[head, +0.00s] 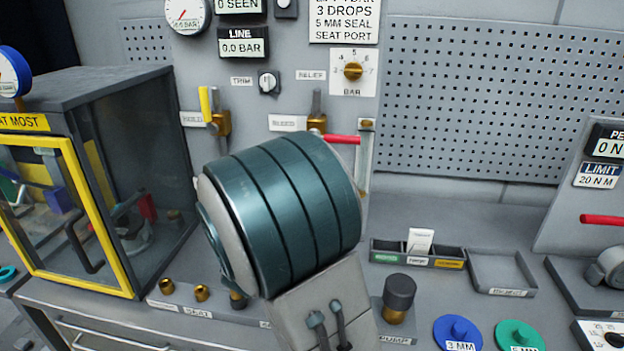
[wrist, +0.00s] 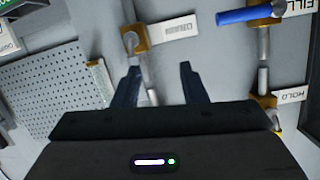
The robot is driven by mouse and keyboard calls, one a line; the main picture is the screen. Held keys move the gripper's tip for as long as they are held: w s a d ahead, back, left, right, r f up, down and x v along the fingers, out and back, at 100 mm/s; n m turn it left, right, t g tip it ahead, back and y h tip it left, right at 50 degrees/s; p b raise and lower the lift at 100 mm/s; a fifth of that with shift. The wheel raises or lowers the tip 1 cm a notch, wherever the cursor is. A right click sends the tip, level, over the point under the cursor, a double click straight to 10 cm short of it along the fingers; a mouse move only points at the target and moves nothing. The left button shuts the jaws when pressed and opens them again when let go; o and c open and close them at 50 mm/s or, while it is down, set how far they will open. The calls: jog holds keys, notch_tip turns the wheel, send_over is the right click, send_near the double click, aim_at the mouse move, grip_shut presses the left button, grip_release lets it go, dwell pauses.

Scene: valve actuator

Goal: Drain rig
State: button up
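My gripper (wrist: 160,78) shows in the wrist view with its two dark fingers spread and nothing between them. A brass valve (wrist: 135,40) on a grey pipe is beyond the fingers; its label is hard to read. A blue-handled valve (wrist: 250,14) by a FILL label is at upper right, and a HOLD valve (wrist: 264,100) is below it. In the head view my arm hides the gripper. A yellow-handled valve (head: 207,105) stands upright on the panel. A brass valve (head: 317,122) and a red handle (head: 342,139), lying nearly level, are to its right. The line readout (head: 243,46) shows 0.0 BAR.
A glass-fronted cabinet (head: 60,275) with a yellow door frame is at left. Small brass fittings (head: 201,292), a dark-capped knob (head: 398,292), a blue disc (head: 457,331) and a green disc (head: 517,336) are on the bench. An empty tray (head: 503,271) is at right.

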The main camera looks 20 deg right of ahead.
jog(key=w+d+r+h+p, duration=0.1)
jog(key=w+d, duration=0.1)
jog(key=d, duration=0.2)
jog(key=w+d+r+m+h+p, duration=0.1)
jog(key=w+d+h, duration=0.1)
jog(key=w+d, duration=0.1)
jog(key=w+d+r+h+p, duration=0.1)
jog(key=w+d+p, duration=0.1)
jog(key=d, duration=0.3)
jog(key=shift+w+d+r+m+h, duration=0.15)
jog(key=shift+w+d+m+h, duration=0.05)
jog(key=shift+d+m+h, duration=0.1)
grip_shut()
